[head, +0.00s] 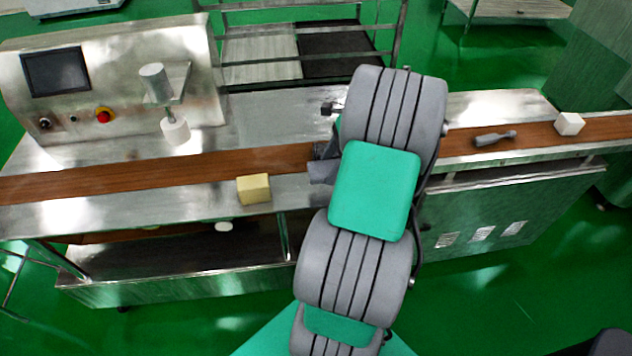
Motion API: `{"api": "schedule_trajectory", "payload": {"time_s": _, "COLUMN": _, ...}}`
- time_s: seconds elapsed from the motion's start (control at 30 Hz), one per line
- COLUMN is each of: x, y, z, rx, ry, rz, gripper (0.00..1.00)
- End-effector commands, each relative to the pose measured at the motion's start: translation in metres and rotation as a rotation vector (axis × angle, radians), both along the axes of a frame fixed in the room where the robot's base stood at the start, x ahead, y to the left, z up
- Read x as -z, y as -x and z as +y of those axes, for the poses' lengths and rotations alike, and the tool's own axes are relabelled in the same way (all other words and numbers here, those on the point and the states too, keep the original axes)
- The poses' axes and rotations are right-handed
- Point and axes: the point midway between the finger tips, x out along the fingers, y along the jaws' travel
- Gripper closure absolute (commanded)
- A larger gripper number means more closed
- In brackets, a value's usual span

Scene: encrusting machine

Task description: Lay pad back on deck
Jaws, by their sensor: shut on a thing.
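My gripper (322,165) is mostly hidden behind my own arm, over the middle of the machine. Only a few dark grey parts show at the arm's left edge. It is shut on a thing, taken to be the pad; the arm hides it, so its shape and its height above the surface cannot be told. The deck (110,212) is the shiny steel top along the front of the machine. A yellow block (254,189) lies on it, left of my gripper and apart from it.
A brown belt (90,178) runs along the machine. A grey tool (495,138) and a white block (569,124) are on its right part. A control box (150,85) with a screen and red button stands at the left, beside a white nozzle (175,130). Front deck left of the yellow block is clear.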

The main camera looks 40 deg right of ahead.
Motion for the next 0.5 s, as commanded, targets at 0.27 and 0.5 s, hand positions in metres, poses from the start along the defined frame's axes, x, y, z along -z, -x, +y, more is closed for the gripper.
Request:
{"api": "schedule_trajectory", "payload": {"time_s": 0.27, "x": 0.032, "y": -0.020, "z": 0.018, "rx": -0.002, "ry": 0.001, "rz": 0.001, "gripper": 0.77}}
{"api": "schedule_trajectory", "payload": {"time_s": 0.5, "x": 0.062, "y": -0.021, "z": 0.017, "rx": -0.001, "ry": 0.003, "rz": -0.001, "gripper": 0.77}}
